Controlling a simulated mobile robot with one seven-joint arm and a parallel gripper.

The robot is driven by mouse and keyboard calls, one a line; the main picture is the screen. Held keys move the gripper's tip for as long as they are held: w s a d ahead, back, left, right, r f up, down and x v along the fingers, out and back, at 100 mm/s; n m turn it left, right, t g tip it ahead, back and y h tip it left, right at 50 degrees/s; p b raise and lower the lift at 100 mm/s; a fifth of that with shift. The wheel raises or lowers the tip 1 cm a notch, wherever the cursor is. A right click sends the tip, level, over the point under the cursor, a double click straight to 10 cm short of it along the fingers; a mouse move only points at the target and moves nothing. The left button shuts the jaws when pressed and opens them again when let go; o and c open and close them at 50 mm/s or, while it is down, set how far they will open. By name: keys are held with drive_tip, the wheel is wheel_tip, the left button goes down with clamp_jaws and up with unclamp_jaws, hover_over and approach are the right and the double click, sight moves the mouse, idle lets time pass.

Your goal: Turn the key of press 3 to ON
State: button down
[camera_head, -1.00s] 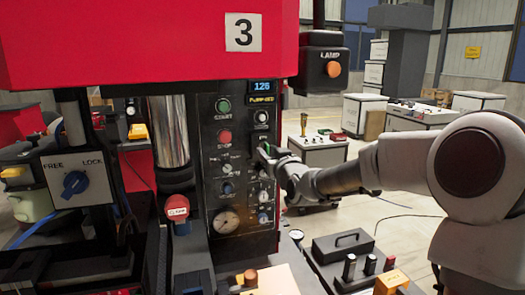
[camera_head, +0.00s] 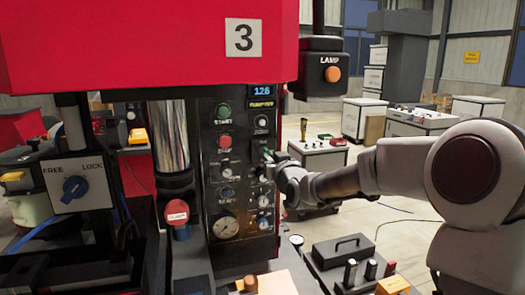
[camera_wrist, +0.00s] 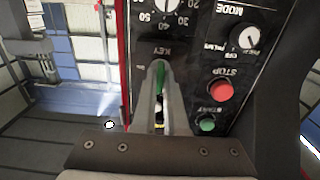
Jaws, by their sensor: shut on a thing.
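Press 3 (camera_head: 150,45) is red with a black control panel (camera_head: 204,150) on its front. My gripper (camera_head: 268,156) is at the right part of this panel in the head view. In the wrist view my gripper (camera_wrist: 160,95) has its two fingers together on a green key (camera_wrist: 160,76), just beside the word KEY on the panel. The panel lettering appears upside down there. The fingers cover much of the key and its surroundings, so its exact setting cannot be read.
Near the key in the wrist view are a red STOP button (camera_wrist: 220,90), a green START button (camera_wrist: 207,124) and a MODE knob (camera_wrist: 246,37).

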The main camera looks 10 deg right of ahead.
drive_tip(key=m+p, duration=0.1)
drive_tip(key=m, duration=0.4)
idle(0.3)
drive_tip(key=m+p, duration=0.1)
drive_tip(key=m, duration=0.4)
